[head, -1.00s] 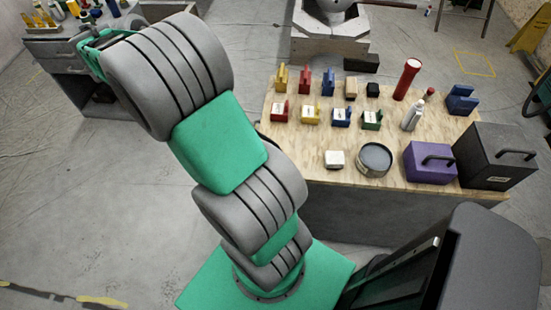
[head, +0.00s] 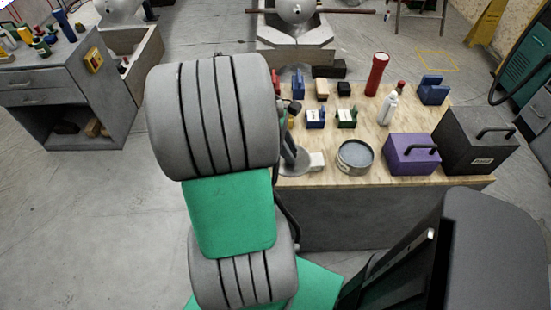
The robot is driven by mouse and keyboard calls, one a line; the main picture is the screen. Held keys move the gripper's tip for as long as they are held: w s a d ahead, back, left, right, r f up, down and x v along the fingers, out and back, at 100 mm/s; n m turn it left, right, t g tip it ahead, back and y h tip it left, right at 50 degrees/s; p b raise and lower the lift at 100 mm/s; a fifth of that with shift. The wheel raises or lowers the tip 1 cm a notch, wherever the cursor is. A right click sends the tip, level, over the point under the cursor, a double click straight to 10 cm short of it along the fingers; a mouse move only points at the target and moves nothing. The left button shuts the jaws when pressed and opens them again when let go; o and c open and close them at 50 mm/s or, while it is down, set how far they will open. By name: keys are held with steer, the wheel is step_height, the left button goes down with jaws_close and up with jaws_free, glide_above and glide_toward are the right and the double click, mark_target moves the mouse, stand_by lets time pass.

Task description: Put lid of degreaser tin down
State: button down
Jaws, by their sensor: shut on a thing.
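The degreaser tin (head: 355,160) stands open near the front edge of the wooden table top, a round, pale-sided can with a grey inside. A grey round lid (head: 299,166) is seen at a slant at the table's front left, left of the tin and apart from it. My gripper (head: 288,151), small and dark, is mostly hidden behind my arm. It is shut on the lid. Whether the lid touches the table cannot be told.
A small white box (head: 317,161) sits between lid and tin, partly covered by the lid. A purple case (head: 411,160) and black case (head: 474,148) stand right of the tin. Blue and green holders (head: 347,118) and a white bottle (head: 388,109) stand behind.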

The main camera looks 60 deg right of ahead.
steer(key=w+d+f, duration=0.1)
steer(key=w+f, duration=0.1)
steer(key=w+d+f, duration=0.1)
steer(key=w+f, duration=0.1)
steer(key=w+d+f+b, duration=0.1)
steer(key=f, duration=0.1)
steer(key=shift+w+d+f, duration=0.25)
steer(key=shift+w+f, duration=0.05)
steer(key=shift+w, duration=0.1)
step_height(320, 180, down, 3)
steer(key=shift+w+d+f, duration=0.1)
steer(key=shift+w+f, duration=0.05)
steer(key=shift+f, duration=0.05)
steer(key=c, duration=1.2)
jaws_free()
steer(key=shift+f, duration=0.1)
steer(key=shift+o, duration=0.2)
